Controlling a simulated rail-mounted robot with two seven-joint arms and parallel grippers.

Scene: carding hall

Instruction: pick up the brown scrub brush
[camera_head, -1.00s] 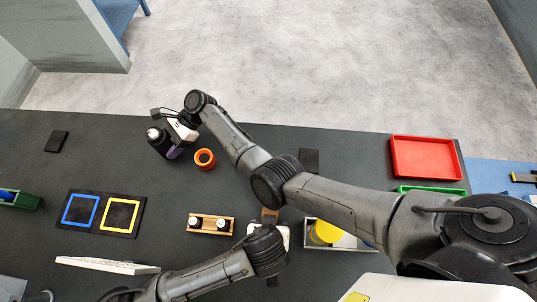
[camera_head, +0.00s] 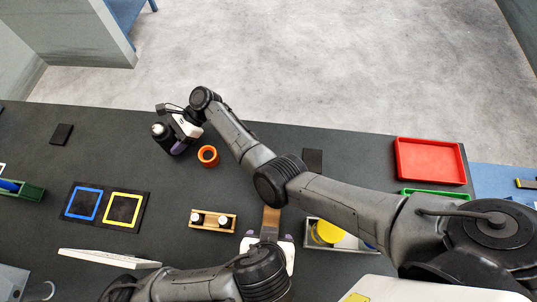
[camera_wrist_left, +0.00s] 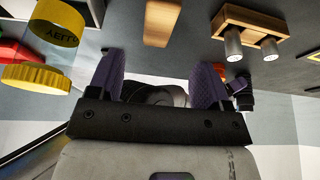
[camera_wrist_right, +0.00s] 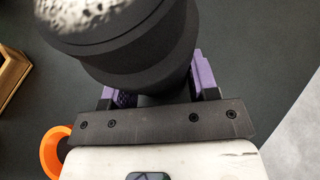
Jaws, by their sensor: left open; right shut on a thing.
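The brown scrub brush (camera_head: 271,222) shows as a plain brown block on the dark table, just beyond my left gripper (camera_head: 268,239) in the head view. In the left wrist view the brush (camera_wrist_left: 162,22) lies at the top, ahead of and between the purple fingers (camera_wrist_left: 158,82), apart from them. My left gripper is open and empty. My right gripper (camera_head: 180,140) is shut on a black cylindrical object (camera_head: 163,136) with a speckled pale top, at the far left. That object fills the upper middle of the right wrist view (camera_wrist_right: 135,50).
A wooden rack (camera_head: 212,228) with two white-topped pieces stands left of the brush. A grey tray (camera_head: 309,240) holding a yellow round piece (camera_head: 327,232) is to the right. My right arm passes across the table beyond the brush. An orange ring (camera_head: 207,156) stands near the right gripper.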

